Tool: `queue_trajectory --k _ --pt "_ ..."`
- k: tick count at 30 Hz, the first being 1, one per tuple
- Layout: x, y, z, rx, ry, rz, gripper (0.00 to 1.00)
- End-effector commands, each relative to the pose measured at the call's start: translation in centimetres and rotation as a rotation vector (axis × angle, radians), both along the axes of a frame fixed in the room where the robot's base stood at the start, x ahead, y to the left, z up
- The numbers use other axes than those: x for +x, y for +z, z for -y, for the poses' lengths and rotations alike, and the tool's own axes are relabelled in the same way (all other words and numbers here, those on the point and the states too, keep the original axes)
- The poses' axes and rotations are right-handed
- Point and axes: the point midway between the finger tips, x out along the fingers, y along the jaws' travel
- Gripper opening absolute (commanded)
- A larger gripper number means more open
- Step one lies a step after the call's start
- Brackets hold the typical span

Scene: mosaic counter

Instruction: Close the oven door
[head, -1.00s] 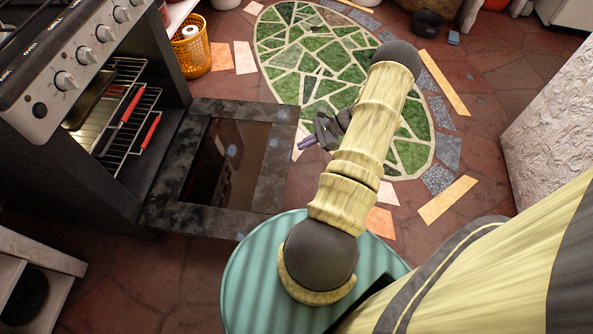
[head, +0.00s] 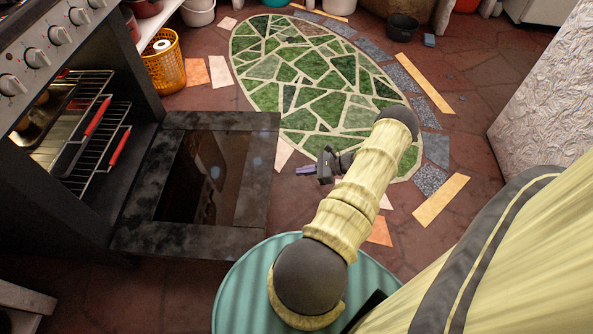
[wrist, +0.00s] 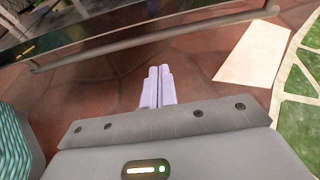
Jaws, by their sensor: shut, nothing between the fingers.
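The oven (head: 62,125) stands at the left of the head view. Its door (head: 258,175) is folded down open, lying about level in front of the opening, with a dark glass pane in a black frame. My gripper (head: 301,170) is just right of the door's outer edge, apart from it as far as I can see. In the wrist view my gripper's pale fingers (wrist: 158,88) are together and empty. A bar-like handle (wrist: 150,40) runs along the door's edge beyond the fingertips there.
Racks with red grips (head: 98,117) and a tray (head: 42,120) sit inside the oven. An orange basket (head: 165,70) stands behind the door. A white textured block (head: 550,90) is at the right.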

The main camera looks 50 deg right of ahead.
Motion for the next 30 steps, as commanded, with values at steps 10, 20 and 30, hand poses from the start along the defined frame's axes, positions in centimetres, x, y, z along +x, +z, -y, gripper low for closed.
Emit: queue_trajectory --k 10,20,30 --pt "4.2 -2.6 -3.6 0.001 0.004 0.0 0.0" --pt "6.2 -1.6 -5.3 -0.003 0.001 0.001 0.0" --pt "6.3 0.7 -5.4 -0.001 0.0 0.001 0.0"
